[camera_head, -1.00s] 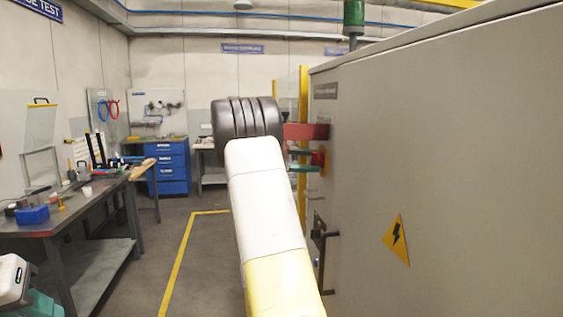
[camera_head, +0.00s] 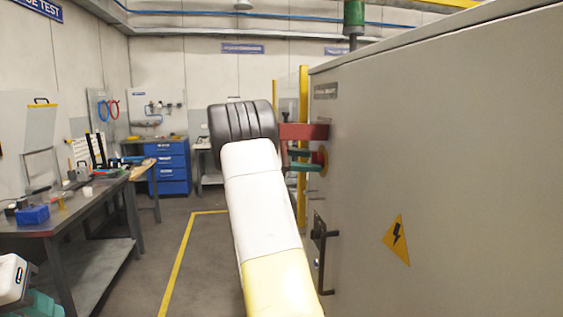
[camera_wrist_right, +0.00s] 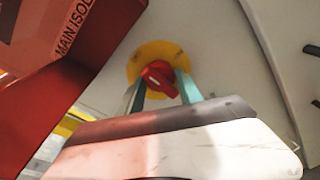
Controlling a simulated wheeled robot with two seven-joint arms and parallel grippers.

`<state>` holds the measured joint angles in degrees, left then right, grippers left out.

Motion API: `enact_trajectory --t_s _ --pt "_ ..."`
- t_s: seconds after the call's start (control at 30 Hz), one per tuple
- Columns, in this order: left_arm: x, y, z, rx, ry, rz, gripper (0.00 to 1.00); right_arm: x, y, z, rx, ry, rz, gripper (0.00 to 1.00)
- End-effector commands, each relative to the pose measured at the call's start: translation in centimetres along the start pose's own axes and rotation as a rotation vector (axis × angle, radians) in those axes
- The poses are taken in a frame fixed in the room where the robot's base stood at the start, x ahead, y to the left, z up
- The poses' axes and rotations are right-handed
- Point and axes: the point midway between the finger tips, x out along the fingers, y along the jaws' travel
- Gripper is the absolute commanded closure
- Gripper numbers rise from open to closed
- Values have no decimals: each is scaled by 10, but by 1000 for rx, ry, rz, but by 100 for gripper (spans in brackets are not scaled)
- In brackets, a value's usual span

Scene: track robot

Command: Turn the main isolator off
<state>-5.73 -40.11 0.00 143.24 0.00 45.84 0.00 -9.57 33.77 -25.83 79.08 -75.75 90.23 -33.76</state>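The main isolator's red rotary knob (camera_wrist_right: 160,78) sits on a round yellow plate (camera_wrist_right: 147,55) on the grey cabinet. In the head view the knob (camera_head: 318,157) is partly hidden by my right gripper. That gripper (camera_wrist_right: 161,78) has its teal fingers spread, one on each side of the knob; I cannot tell whether they touch it. In the head view the right gripper (camera_head: 307,166) reaches to the cabinet face from behind my black wrist. A red panel (camera_wrist_right: 75,60) lettered "MAIN ISOL" juts out above the knob (camera_head: 303,131).
The grey cabinet (camera_head: 450,150) fills the right side, with a black door handle (camera_head: 323,255) and a yellow hazard triangle (camera_head: 397,240). A workbench (camera_head: 85,212) stands at left, with blue drawers (camera_head: 168,165) behind. The floor between is clear.

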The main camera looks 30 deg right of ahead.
Motion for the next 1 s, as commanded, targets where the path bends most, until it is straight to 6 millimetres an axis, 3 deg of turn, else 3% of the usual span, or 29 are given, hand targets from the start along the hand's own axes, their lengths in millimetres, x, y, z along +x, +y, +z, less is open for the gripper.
enact_trajectory --t_s 0.03,0.1,0.47,0.8,1.0 --pt "0 0 0 0 0 0 64 -1 -1 -1 -2 1 -1 48" --pt "0 0 0 0 0 0 64 0 0 -1 -1 1 0 37" --pt "0 0 0 0 0 0 64 -4 0 0 0 0 1 37" --pt "0 0 0 0 0 0 64 -57 0 -1 -1 2 3 37" --pt "0 0 0 0 0 0 64 -76 0 -1 0 2 1 37"
